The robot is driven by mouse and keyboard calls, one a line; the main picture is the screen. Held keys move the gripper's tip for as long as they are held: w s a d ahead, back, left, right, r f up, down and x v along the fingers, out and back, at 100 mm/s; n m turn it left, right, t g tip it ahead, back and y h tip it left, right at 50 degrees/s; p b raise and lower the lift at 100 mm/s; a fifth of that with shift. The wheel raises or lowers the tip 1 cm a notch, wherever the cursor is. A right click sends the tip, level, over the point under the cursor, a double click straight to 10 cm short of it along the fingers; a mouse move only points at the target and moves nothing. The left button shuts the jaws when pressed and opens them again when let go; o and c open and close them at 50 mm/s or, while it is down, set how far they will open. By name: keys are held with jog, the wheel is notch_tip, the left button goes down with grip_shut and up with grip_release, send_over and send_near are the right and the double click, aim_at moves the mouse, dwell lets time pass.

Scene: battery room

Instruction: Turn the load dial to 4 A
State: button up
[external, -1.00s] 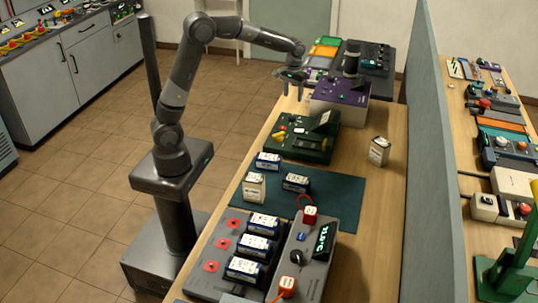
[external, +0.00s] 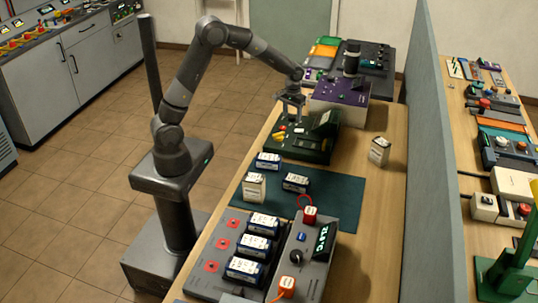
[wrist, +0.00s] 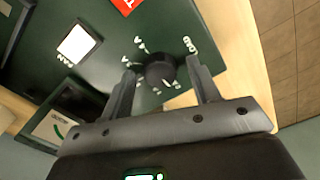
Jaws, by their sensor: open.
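The load dial (wrist: 160,71) is a dark round knob with white markings around it on the dark green panel (wrist: 95,82) in the wrist view. In the external view the green device (external: 308,150) stands on the bench. My gripper (wrist: 162,70) is open, with one finger on each side of the dial. I cannot tell whether the fingers touch it. In the external view my gripper (external: 291,116) is low over the left part of the green device, where the dial is too small to make out.
A white square (wrist: 76,43) and a red patch (wrist: 125,4) are on the panel, with a meter (wrist: 58,128) at lower left. A purple box (external: 340,93) stands behind the green device. A cream box (external: 380,150) stands to its right. A teal mat (external: 335,190) with batteries lies in front.

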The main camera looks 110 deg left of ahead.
jog(key=shift+c, duration=0.5)
jog(key=c, duration=0.9)
